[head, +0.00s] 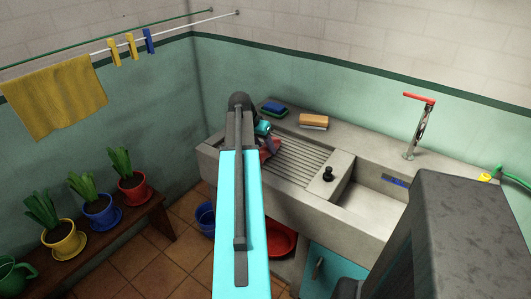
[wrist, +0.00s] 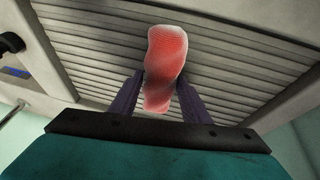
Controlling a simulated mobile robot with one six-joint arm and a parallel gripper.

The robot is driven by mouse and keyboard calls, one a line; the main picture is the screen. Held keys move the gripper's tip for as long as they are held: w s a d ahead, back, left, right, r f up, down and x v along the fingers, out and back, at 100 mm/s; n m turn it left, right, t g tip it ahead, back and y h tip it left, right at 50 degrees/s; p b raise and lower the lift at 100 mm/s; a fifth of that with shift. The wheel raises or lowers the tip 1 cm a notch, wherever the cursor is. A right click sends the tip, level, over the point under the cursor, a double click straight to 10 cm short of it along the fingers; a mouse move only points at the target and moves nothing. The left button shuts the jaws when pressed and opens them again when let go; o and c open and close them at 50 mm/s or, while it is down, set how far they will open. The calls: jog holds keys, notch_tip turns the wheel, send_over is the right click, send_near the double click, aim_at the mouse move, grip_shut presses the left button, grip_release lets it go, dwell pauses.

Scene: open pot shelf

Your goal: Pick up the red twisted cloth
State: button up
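The red twisted cloth (wrist: 166,62) shows in the wrist view in front of the ribbed washboard, between the two fingers of my gripper (wrist: 162,85). It fills the space at the fingertips, one finger against each side, and its long axis runs across the line between them. My gripper looks shut on it. In the head view a bit of red cloth (head: 270,149) shows beside the end of my arm, at the washboard's left side; my arm hides much of it. I cannot tell whether the cloth is clear of the washboard.
The washboard (head: 296,158) belongs to a stone sink (head: 378,207) with a tap (head: 417,130). An orange-brown brush (head: 313,122) and a blue-green sponge (head: 273,109) lie on the back ledge. Potted plants on a bench (head: 145,221) stand left. A red basin (head: 283,240) is below.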

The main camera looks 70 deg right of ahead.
aim_at(265, 146)
jog(key=c, duration=0.5)
jog(key=shift+r, duration=0.1)
jog(key=shift+r+b, duration=0.4)
jog(key=shift+r, duration=1.3)
jog(key=s+a, duration=0.1)
jog(key=a, duration=0.3)
jog(key=s+a+b, duration=0.1)
jog(key=s+a, duration=0.1)
jog(key=a, duration=0.2)
jog(key=s+a+r, duration=0.1)
jog(key=s+a, duration=0.1)
jog(key=a, duration=0.2)
jog(key=shift+s+b, duration=0.15)
jog(key=shift+b, duration=0.2)
jog(key=shift+a+f+b, duration=0.1)
jog(key=shift+a+b, duration=0.15)
jog(key=shift+b, duration=0.75)
jog(key=shift+s+a+b, duration=0.2)
jog(key=shift+a+b, duration=0.1)
jog(key=shift+b, duration=0.9)
jog(key=shift+a+b, duration=0.1)
jog(key=shift+b, duration=0.35)
jog(key=shift+s+a+b, duration=0.25)
jog(key=shift+a+b, duration=0.2)
jog(key=shift+b, duration=0.8)
jog(key=shift+a+r+b, duration=0.2)
jog(key=shift+r+b, duration=0.05)
jog(key=shift+b, duration=0.1)
